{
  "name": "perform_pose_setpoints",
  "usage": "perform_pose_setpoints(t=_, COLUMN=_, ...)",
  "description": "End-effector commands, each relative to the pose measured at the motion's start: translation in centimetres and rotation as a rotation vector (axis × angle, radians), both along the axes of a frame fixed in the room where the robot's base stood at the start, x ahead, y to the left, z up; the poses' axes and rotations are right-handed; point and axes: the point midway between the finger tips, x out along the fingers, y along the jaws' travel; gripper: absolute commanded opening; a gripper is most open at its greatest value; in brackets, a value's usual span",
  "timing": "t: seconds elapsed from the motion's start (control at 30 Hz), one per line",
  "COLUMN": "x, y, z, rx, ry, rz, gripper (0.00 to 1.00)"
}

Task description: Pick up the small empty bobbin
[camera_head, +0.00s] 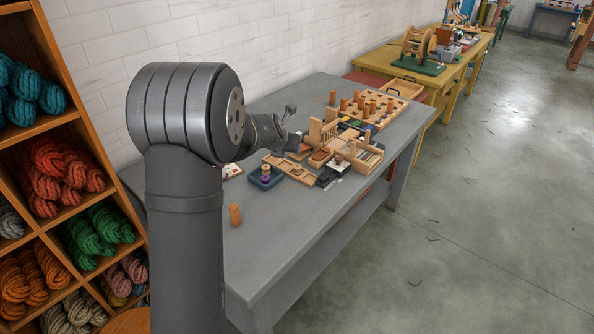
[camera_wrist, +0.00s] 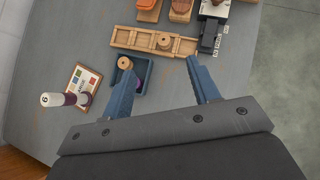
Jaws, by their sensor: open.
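A small wooden bobbin (camera_wrist: 165,42) lies in a long wooden tray; that tray (camera_head: 290,168) also shows in the head view. A second bobbin (camera_wrist: 125,62), with a pale wooden top, stands in a small blue tray (camera_wrist: 146,80); in the head view this bobbin (camera_head: 266,171) shows purple below the top. I cannot tell for sure which one is the task's bobbin. In the head view my gripper (camera_head: 287,126) is above the table, partly hidden by my arm.
Several wooden pegs (camera_head: 361,103) and trays crowd the far end. The grey table (camera_head: 288,224) is bare toward its right front edge.

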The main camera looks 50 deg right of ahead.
Motion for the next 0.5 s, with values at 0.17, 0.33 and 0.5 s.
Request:
perform_pose_setpoints(t=0.17, x=0.0, y=0.1, z=-4.0, rx=0.002, ry=0.004, rz=0.003, gripper=0.55)
perform_pose_setpoints(t=0.33, x=0.2, y=-0.1, z=-5.2, rx=0.001, ry=0.0, rz=0.001, gripper=0.55)
perform_pose_setpoints(t=0.5, x=0.8, y=-1.3, z=-6.8, rx=0.002, ry=0.0, rz=0.001, gripper=0.55)
